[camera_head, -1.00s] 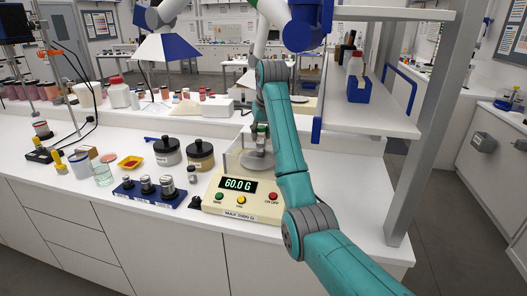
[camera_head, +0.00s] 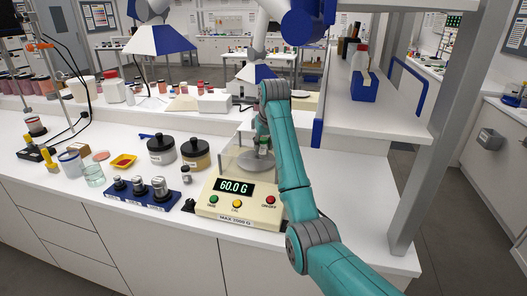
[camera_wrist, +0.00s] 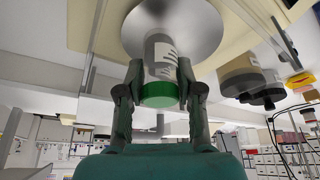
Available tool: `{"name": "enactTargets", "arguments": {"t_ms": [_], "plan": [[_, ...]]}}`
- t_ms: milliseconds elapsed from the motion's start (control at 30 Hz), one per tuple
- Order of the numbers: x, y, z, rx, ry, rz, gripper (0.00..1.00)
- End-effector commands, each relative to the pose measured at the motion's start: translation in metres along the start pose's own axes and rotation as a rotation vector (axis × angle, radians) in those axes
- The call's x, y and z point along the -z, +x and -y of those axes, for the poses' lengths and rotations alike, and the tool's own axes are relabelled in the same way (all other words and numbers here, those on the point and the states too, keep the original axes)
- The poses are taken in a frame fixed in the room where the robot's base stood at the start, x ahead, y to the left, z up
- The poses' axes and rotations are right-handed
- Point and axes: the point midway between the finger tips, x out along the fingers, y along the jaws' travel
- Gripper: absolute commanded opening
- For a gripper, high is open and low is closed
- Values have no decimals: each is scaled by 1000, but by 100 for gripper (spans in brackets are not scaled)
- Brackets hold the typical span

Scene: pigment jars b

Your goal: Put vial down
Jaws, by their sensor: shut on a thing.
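The vial (camera_wrist: 159,60) is clear-walled with a white printed label and a green cap (camera_wrist: 160,95). My gripper (camera_wrist: 159,88) is shut on it near the cap, one finger on each side. In the wrist view the picture is inverted, and the vial's base lies over the round metal pan (camera_wrist: 205,25). I cannot tell whether it touches the pan. In the head view my gripper (camera_head: 262,138) is just above the pan (camera_head: 252,164) of the cream balance (camera_head: 215,208), partly hidden by my arm. The display (camera_head: 234,188) reads 60.0 G.
A clear shield (camera_head: 231,158) surrounds the pan. Left stand two dark-lidded jars (camera_head: 161,152), a small jar (camera_head: 186,175), a blue weight block (camera_head: 140,197), a yellow dish (camera_head: 124,161) and a glass beaker (camera_head: 94,176). A shelf (camera_head: 375,122) stands right; the bench before it is clear.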

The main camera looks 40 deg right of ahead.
Motion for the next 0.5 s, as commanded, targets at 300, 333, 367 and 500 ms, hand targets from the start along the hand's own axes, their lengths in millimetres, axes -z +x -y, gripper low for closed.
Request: {"name": "enactTargets", "arguments": {"t_ms": [300,333,367,500], "plan": [[-10,23,0,0,0,0,1],[-10,23,0,0,0,0,1],[-10,23,0,0,0,1,1],[-10,25,0,0,0,1,1]]}}
